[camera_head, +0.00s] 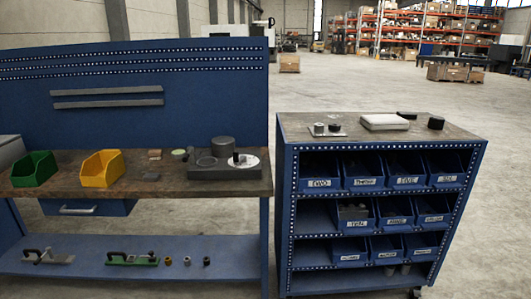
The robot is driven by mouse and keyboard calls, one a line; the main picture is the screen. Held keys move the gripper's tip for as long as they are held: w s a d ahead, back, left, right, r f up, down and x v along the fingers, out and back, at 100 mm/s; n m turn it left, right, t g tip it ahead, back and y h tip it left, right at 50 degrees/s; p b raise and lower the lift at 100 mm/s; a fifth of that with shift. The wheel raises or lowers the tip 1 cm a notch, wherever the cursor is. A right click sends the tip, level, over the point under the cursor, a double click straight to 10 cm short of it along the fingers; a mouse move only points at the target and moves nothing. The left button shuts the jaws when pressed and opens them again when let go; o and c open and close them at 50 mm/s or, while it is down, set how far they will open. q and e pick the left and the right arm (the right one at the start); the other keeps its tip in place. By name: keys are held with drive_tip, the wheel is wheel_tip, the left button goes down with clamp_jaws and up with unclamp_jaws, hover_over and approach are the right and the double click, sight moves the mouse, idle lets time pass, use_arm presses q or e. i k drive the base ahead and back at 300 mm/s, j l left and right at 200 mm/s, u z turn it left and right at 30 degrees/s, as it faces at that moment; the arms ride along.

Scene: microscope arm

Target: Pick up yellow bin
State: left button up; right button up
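A yellow bin (102,169) with an open top stands on the brown top of the workbench (205,188), left of the middle. A green bin (34,169) stands to its left with a gap between them. Nothing is seen touching the yellow bin. Neither of my grippers shows in the head view.
A grey round device on a base (223,162) and small flat pieces (152,165) lie right of the yellow bin. The bench's blue back panel (160,120) rises behind. A cart (283,200) with several blue bins stands right. Open floor lies beyond.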

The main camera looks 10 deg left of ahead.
sight(104, 168)
drive_tip(key=i+j+z, duration=0.1)
drive_tip(key=i+j, duration=0.35)
drive_tip(key=j, duration=0.2)
drive_tip(key=i+j+z, duration=0.15)
drive_tip(key=j, duration=0.2)
drive_tip(key=i+j+z, duration=0.1)
drive_tip(key=i+j, duration=0.15)
drive_tip(key=j, duration=0.1)
